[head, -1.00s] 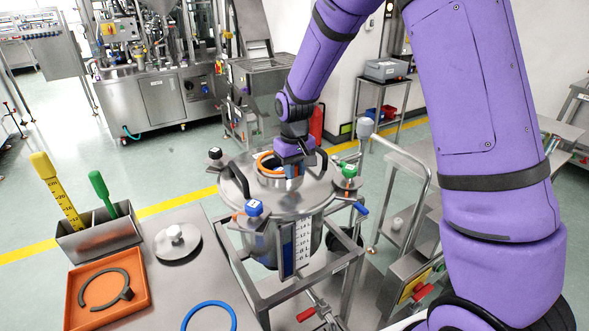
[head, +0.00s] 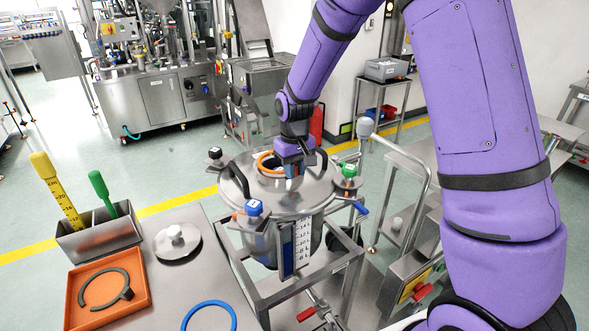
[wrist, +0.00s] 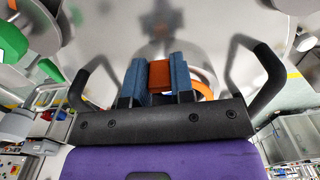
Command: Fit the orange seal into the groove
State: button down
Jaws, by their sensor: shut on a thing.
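The orange seal (head: 265,157) shows as a ring at the round neck (head: 268,178) in the middle of the steel vessel's lid. I cannot tell whether it lies in the groove or just above it; the groove itself is hidden. My gripper (head: 291,170) points down over the right side of the neck. In the wrist view, my blue fingertips (wrist: 160,75) are shut on the seal's orange tab (wrist: 159,74). Part of the orange ring (wrist: 203,82) shows to the right of the fingers.
Black handles (head: 238,180) and coloured clamp knobs (head: 254,208) surround the neck on the lid. A steel table at left holds an orange tray (head: 142,318) with a dark open ring (head: 88,284), a blue ring (head: 209,304), a round steel lid (head: 177,243) and a bin with two handled tools.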

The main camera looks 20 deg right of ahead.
jog(key=shift+f, duration=0.45)
dwell(0.3)
jog(key=c, duration=0.9)
grip_release()
jog(key=shift+r, duration=0.1)
jog(key=shift+r, duration=3.4)
